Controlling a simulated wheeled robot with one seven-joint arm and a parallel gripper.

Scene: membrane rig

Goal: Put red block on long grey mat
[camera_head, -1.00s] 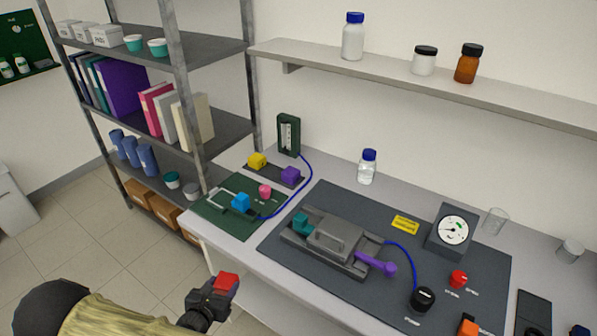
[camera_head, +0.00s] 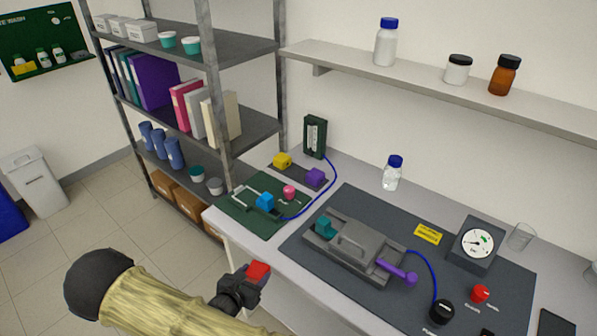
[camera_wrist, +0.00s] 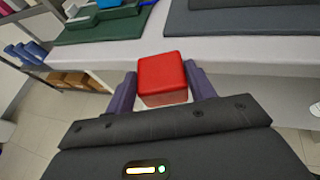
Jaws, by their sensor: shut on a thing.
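The red block (camera_head: 258,271) is held in my gripper (camera_head: 250,274), in front of the bench's front edge and apart from it. In the wrist view the red block (camera_wrist: 163,79) sits between the two purple fingers of my gripper (camera_wrist: 163,88), which are shut on its sides. A long, narrow dark grey mat (camera_head: 298,174) lies at the back left of the bench. A yellow block (camera_head: 283,161) stands on its left end and a purple block (camera_head: 315,177) on its right end, with a small gap between them.
A green mat (camera_head: 240,212) in front of the grey one carries a blue block (camera_head: 265,201) and a pink piece. A wide slate mat (camera_head: 375,300) with the rig lies right.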

